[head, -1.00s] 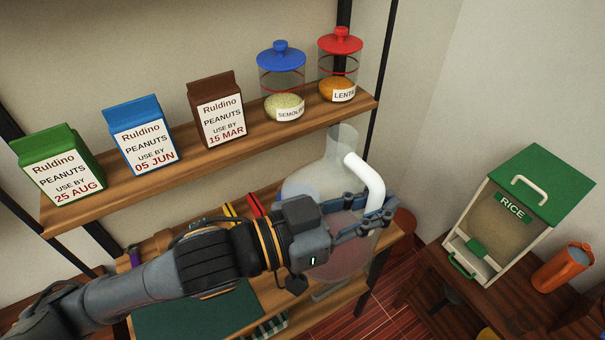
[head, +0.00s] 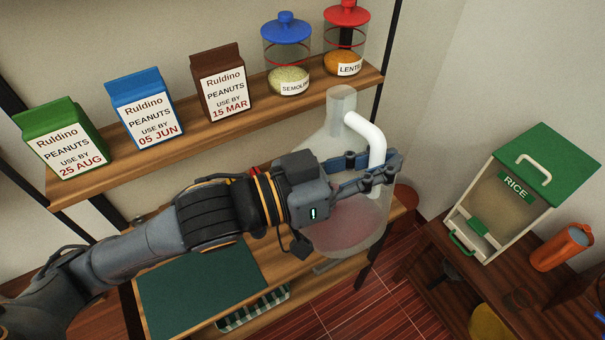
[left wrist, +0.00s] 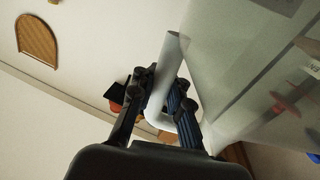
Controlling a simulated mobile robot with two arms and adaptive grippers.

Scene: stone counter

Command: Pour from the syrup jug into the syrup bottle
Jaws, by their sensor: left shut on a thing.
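The syrup jug (head: 345,230) is a large clear vessel with a narrow neck, a white handle and pinkish liquid low inside. It stands about upright at the right end of the lower wooden shelf; I cannot tell if its base is clear of the shelf. My left gripper (head: 382,168) is shut on the white handle. The left wrist view shows the handle between the fingers (left wrist: 163,88), with the clear jug wall (left wrist: 240,75) to the right. I cannot make out a syrup bottle. My right gripper is out of view.
The upper shelf (head: 180,145) holds several peanut cartons, a semolina jar (head: 288,60) and a lentil jar (head: 345,45). A green mat (head: 200,290) lies on the lower shelf. At right, a rice bin (head: 535,165) and an orange container (head: 562,248) stand on a dark table.

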